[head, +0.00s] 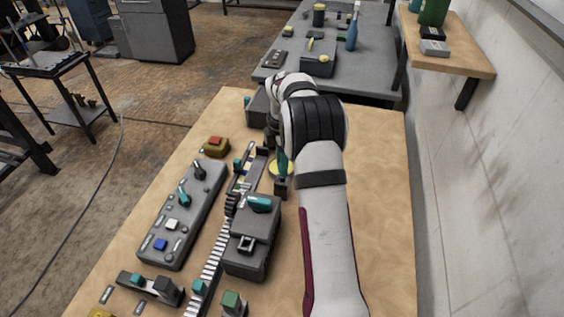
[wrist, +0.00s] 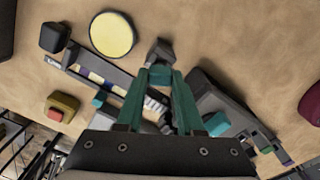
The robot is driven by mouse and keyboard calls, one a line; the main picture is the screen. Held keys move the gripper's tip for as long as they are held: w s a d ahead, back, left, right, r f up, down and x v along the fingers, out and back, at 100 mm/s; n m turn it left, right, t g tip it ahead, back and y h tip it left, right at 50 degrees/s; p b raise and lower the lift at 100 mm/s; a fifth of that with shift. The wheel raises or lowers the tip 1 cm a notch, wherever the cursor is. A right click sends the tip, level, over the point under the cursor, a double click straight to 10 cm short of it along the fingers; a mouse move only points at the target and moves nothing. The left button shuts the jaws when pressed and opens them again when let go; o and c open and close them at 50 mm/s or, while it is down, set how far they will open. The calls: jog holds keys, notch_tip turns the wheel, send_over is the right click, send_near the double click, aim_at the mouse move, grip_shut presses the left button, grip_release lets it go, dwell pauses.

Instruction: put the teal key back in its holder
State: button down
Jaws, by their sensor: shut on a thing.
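My gripper (head: 283,163) is shut on a small piece with a dark grey end, which I take for the teal key (head: 281,187). In the wrist view, my teal fingers (wrist: 160,76) close on it. A teal part shows between the fingertips, and the dark end (wrist: 158,51) sticks out past them. The piece is near the yellow disc in the head view; whether it touches the table is unclear. A dark grey box (head: 245,262) with a teal bar (head: 260,203) on top stands in front of it. I cannot tell which thing is the key's holder.
A grey control panel (head: 164,243) with knobs and buttons lies left of a toothed rack (head: 212,262). A narrow tray (wrist: 86,62) with yellow pieces and a yellow disc (wrist: 112,35) are close by. A red button (head: 215,143) is behind. Table right of my arm is bare.

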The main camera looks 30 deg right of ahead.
jog(key=shift+f, duration=1.45)
jog(key=shift+c, duration=2.3)
grip_release()
jog(key=shift+o, duration=0.3)
jog(key=o, duration=0.4)
jog(key=shift+r, duration=3.55)
